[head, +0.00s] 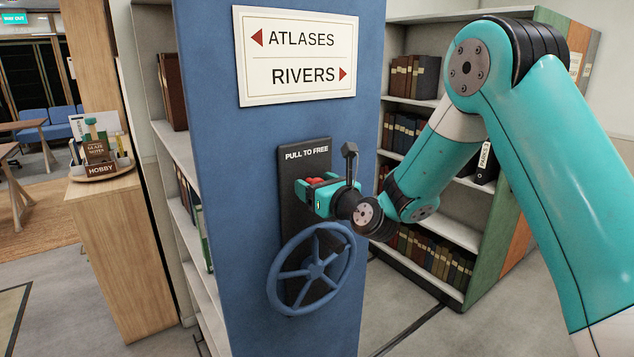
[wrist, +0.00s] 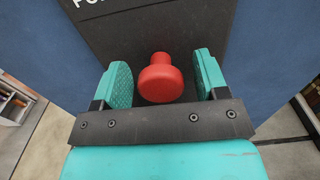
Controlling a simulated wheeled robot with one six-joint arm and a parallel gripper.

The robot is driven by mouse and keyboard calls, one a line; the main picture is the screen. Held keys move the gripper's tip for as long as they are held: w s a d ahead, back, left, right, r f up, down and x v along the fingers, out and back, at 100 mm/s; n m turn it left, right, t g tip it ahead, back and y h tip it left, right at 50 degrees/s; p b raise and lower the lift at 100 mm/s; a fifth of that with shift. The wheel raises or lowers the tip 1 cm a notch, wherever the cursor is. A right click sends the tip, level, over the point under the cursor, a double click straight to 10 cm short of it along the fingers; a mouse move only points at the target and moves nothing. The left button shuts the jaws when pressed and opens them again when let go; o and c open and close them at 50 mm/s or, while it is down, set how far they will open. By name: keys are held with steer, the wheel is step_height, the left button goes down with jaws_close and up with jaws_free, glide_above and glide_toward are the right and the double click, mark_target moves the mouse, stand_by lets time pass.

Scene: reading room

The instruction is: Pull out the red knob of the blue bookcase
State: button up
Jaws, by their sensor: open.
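The red knob (wrist: 160,80) stands out from a dark plate on the end panel of the blue bookcase (head: 210,160). In the wrist view it sits between the two teal fingers of my gripper (wrist: 164,82), with a gap on each side. My gripper is open and is not touching the knob. In the head view my gripper (head: 318,188) is at the plate, and only a little of the red knob (head: 316,182) shows between its fingers. The dark plate (head: 292,230) bears the words "PULL TO FREE".
A blue spoked handwheel (head: 318,270) is mounted just below my gripper. A white sign (head: 296,55) reading "ATLASES" and "RIVERS" is above. A green-ended bookcase (head: 508,170) stands to the right, behind my arm. A wooden stand (head: 125,240) with a "HOBBY" display is at left.

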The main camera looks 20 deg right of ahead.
steer(key=c, duration=1.2)
steer(key=shift+b+v, duration=0.8)
steer(key=shift+v, duration=0.35)
steer(key=shift+c, duration=0.2)
steer(key=shift+s, duration=0.1)
steer(key=o, duration=1.2)
steer(key=shift+s, duration=0.1)
steer(key=shift+o, duration=0.2)
steer(key=shift+d, duration=0.1)
steer(key=b+v, duration=1.5)
steer(key=v, duration=0.2)
steer(key=shift+s+b, duration=0.2)
steer(key=shift+b, duration=0.15)
